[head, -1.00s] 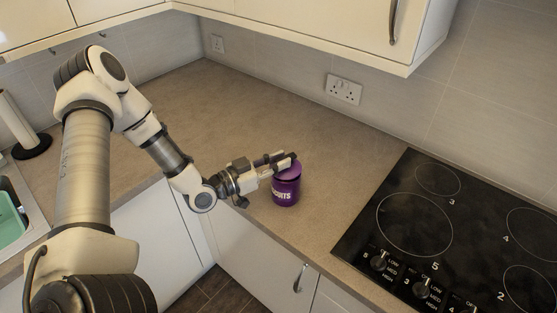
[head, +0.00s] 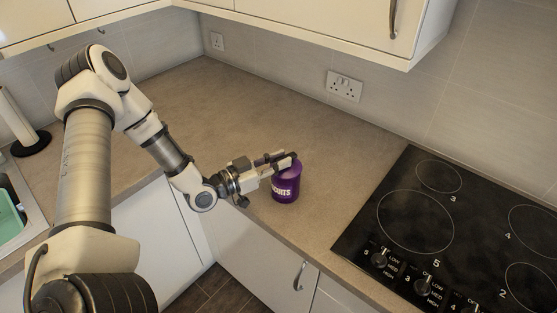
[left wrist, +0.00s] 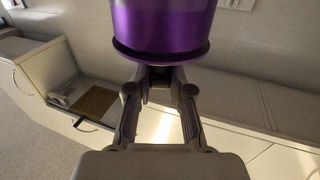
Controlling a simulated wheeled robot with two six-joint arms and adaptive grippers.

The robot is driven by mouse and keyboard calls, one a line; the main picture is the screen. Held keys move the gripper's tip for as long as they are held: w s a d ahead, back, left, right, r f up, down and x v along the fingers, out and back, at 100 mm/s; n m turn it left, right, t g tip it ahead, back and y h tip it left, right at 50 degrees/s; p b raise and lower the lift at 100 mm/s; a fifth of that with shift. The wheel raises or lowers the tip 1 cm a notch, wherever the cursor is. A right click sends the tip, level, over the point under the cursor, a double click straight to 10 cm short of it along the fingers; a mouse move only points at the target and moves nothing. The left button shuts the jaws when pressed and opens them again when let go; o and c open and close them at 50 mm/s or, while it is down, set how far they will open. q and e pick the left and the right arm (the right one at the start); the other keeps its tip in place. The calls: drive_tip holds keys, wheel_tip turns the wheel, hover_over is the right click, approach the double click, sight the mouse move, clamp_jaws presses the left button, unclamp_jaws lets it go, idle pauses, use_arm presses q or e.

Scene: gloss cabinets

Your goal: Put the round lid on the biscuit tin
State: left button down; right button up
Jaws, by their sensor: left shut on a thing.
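The purple biscuit tin (head: 286,190) stands upright near the front edge of the worktop, with white lettering on its side. It fills the top of the left wrist view (left wrist: 160,28). My left gripper (head: 292,158) is right over the tin's top, its fingers shut on the round lid, which is mostly hidden by them in the head view. A dark purple rim, which looks like the lid (left wrist: 160,56), lies against the tin in the left wrist view with no clear gap. I cannot tell if it is fully seated. My right gripper is not in view.
The black hob (head: 440,235) lies to the right of the tin. A paper roll (head: 18,120) and a sink (head: 12,215) are at the left. The worktop (head: 220,105) behind the tin is clear. Wall cabinets (head: 330,25) hang above the back.

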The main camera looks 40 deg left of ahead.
use_arm(q)
drive_tip(key=shift+f, duration=0.3)
drive_tip(key=c, duration=1)
unclamp_jaws()
drive_tip(key=shift+r, duration=0.1)
wheel_tip(320, 180, up, 10)
drive_tip(key=shift+f, duration=0.1)
